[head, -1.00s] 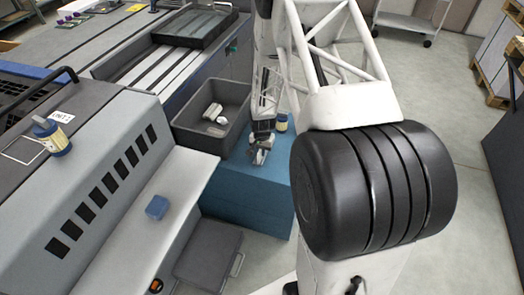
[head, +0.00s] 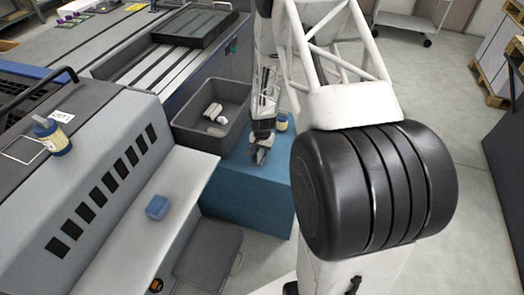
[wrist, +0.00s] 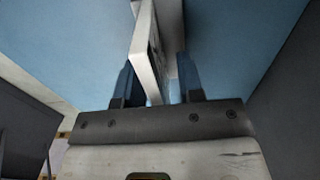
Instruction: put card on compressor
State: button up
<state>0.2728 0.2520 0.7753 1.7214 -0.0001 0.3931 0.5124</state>
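My gripper (wrist: 158,82) points down over the top of a blue box-like unit (head: 262,200), which may be the compressor; I cannot confirm that. In the wrist view, its two dark fingers stand apart, with a white-edged, dark-faced thing (wrist: 150,45) between them, perhaps the card. It is tilted and lies close to the left finger. Whether the right finger touches it is unclear. In the head view, my gripper (head: 260,152) is small, and what it has between its fingers is hard to make out.
A dark open bin (head: 185,135) with a few pale items stands left of my gripper. A blue block (head: 157,207) sits on the pale ledge (head: 185,180). A yellow-labelled bottle (head: 52,138) stands at left.

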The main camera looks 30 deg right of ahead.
notch_tip(320, 180, up, 12)
dwell(0.6)
jog(key=shift+r, duration=0.1)
dwell(0.5)
jog(key=shift+a+r, duration=0.1)
jog(key=shift+r, duration=0.15)
jog(key=s+a+r+n, duration=0.1)
jog(key=s+a+r, duration=0.25)
jog(key=r, duration=0.45)
jog(key=s+a+r+n+t, duration=0.1)
jog(key=s+a+r+n, duration=0.15)
jog(key=s+r, duration=0.4)
jog(key=s+a+r+n, duration=0.15)
jog(key=a+r, duration=0.25)
jog(key=r, duration=0.6)
jog(key=s+a+r+n, duration=0.1)
jog(key=s+r, duration=0.3)
jog(key=s, duration=0.4)
jog(key=s+a+r+n+t, duration=0.1)
jog(key=s+a+r, duration=0.3)
jog(key=s, duration=0.4)
jog(key=s+a+r+n, duration=0.1)
jog(key=s+a+r, duration=0.1)
jog(key=s, duration=0.6)
jog(key=shift+s+a+r+n+t, duration=0.3)
jog(key=shift+s+a+r+n, duration=0.1)
jog(key=shift+r, duration=0.5)
